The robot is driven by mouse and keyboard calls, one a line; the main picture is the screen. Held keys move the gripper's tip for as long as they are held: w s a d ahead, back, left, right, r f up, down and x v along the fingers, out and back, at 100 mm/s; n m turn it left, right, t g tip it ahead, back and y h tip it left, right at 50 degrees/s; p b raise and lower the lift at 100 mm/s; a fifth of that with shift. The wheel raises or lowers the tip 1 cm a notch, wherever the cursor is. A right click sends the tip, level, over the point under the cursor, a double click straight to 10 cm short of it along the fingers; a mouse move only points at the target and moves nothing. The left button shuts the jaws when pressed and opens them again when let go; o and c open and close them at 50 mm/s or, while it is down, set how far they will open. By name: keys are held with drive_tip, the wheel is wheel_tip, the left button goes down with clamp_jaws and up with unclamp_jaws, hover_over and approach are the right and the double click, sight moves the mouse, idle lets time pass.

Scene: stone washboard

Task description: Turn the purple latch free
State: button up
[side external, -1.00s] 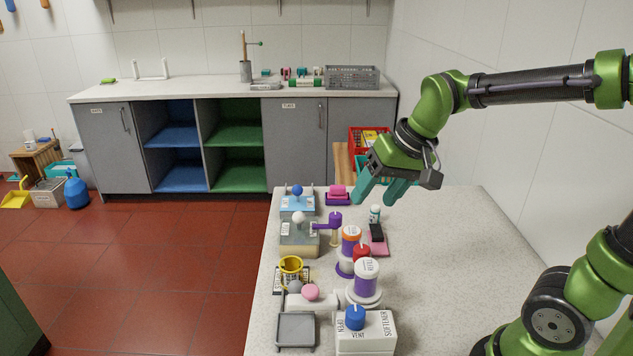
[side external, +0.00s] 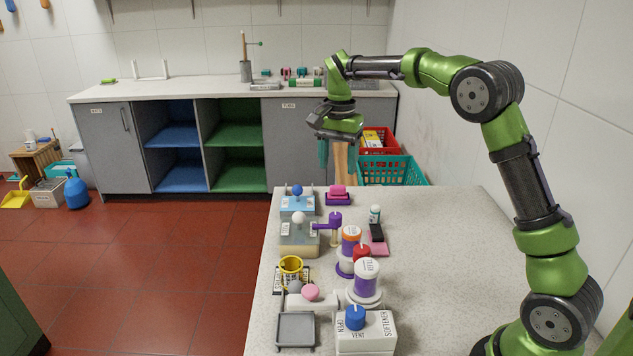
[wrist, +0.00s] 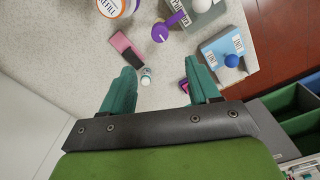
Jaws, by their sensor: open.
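The purple latch (side external: 326,225) is an arm with a round knob on a pale post, standing beside a grey-beige box (side external: 299,239) with a white ball on top. The latch's arm points left, reaching the box's edge in the side view. In the wrist view the latch (wrist: 168,27) lies beyond the fingertips, at the top middle, with its arm toward the box (wrist: 203,5). My gripper (side external: 338,160) hangs above and behind the far end of the table, fingers down. Its teal fingers (wrist: 160,88) are apart with nothing between them.
A blue box (side external: 297,207) with a blue ball and a pink-and-purple block (side external: 338,195) stand at the table's far end. The table's right side is clear.

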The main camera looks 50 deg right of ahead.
sight(336, 214)
wheel_tip(336, 214, down, 15)
drive_tip(key=shift+r, duration=0.1)
drive_tip(key=shift+c, duration=0.4)
drive_tip(key=c, duration=1)
